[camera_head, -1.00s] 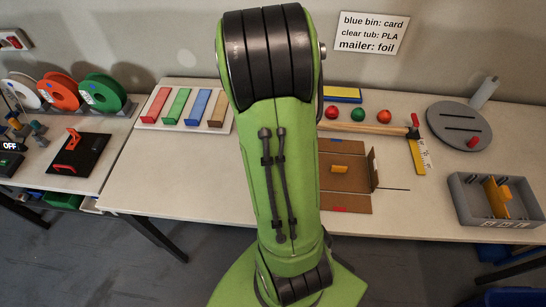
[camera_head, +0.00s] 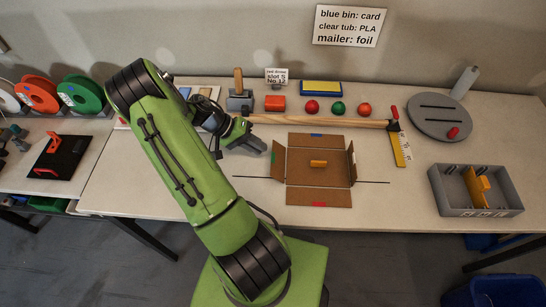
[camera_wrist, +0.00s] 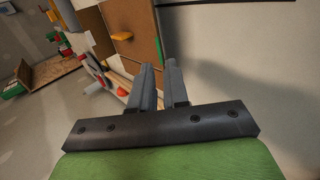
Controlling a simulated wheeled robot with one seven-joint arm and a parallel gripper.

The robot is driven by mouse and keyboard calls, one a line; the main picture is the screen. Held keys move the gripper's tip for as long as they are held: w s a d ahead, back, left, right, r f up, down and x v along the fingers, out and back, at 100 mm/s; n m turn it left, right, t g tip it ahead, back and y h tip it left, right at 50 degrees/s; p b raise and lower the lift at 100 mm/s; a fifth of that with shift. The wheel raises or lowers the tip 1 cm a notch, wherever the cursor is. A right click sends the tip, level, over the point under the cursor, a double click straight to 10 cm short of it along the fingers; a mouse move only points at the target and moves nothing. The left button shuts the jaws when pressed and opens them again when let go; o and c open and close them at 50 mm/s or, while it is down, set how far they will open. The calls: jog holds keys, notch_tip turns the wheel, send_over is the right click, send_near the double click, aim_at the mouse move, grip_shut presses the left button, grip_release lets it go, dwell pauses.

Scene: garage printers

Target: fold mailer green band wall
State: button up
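The cardboard mailer (camera_head: 305,173) lies open on the table, with a small orange block (camera_head: 318,163) inside. Its left wall (camera_head: 278,160) stands raised at an outward slant; a green band (camera_head: 273,158) shows on it. The band also shows as a green strip (camera_wrist: 159,52) in the wrist view. The right wall (camera_head: 352,163) is also raised. The back flap with a blue mark and the front flap with a red mark lie flat. My gripper (camera_head: 262,148) is just left of the green-band wall; contact cannot be told. Its fingers (camera_wrist: 160,85) are close together, holding nothing visible.
Thin dark rods (camera_head: 370,182) stick out on both sides of the mailer. A grey divided bin (camera_head: 450,199) stands right. Table in front of the mailer is narrow.

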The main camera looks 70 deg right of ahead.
aim_at(274, 156)
jog(key=x, duration=0.7)
jog(key=shift+s+f, duration=0.25)
grip_shut()
